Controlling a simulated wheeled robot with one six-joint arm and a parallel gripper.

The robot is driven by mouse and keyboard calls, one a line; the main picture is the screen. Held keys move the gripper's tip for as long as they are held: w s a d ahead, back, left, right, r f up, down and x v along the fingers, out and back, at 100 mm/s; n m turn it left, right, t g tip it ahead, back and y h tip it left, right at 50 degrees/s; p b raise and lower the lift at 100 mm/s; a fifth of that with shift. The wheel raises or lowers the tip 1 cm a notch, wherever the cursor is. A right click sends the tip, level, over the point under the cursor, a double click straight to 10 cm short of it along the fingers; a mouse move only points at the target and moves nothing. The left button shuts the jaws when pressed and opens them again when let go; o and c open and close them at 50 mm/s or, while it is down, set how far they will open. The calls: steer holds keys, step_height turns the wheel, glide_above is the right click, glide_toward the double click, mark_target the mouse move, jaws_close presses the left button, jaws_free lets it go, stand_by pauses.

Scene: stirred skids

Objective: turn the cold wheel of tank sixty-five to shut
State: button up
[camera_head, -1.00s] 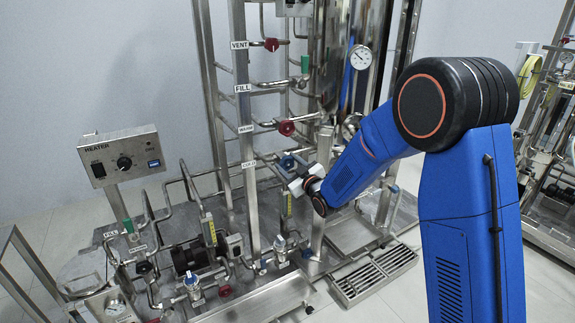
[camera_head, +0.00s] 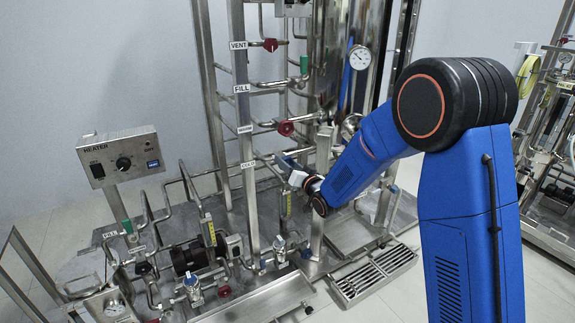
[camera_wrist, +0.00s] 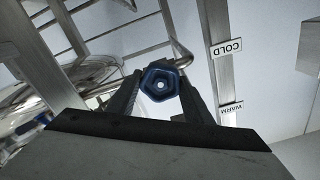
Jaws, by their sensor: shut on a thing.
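The blue cold wheel (camera_wrist: 160,84) shows in the wrist view, face on, between the two fingers of my gripper (camera_wrist: 160,92). The fingers are shut on it from both sides. The COLD label (camera_wrist: 227,48) is on the metal post to its right, with the WARM label (camera_wrist: 231,107) further along. In the head view my gripper (camera_head: 294,176) is at the wheel's pipe, just right of the COLD label (camera_head: 248,164). There the wheel is mostly hidden by the gripper. I cannot read a tank number.
A heater box (camera_head: 120,157) stands at the left. Metal posts and pipes crowd the gripper. A drain grate (camera_head: 372,274) lies below. Another skid (camera_head: 550,150) stands at right.

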steer(key=shift+f+m, duration=0.2)
steer(key=shift+m, duration=0.5)
steer(key=o, duration=1)
steer(key=shift+r, duration=0.1)
steer(key=v, duration=1.7)
steer(key=shift+s+d, duration=0.2)
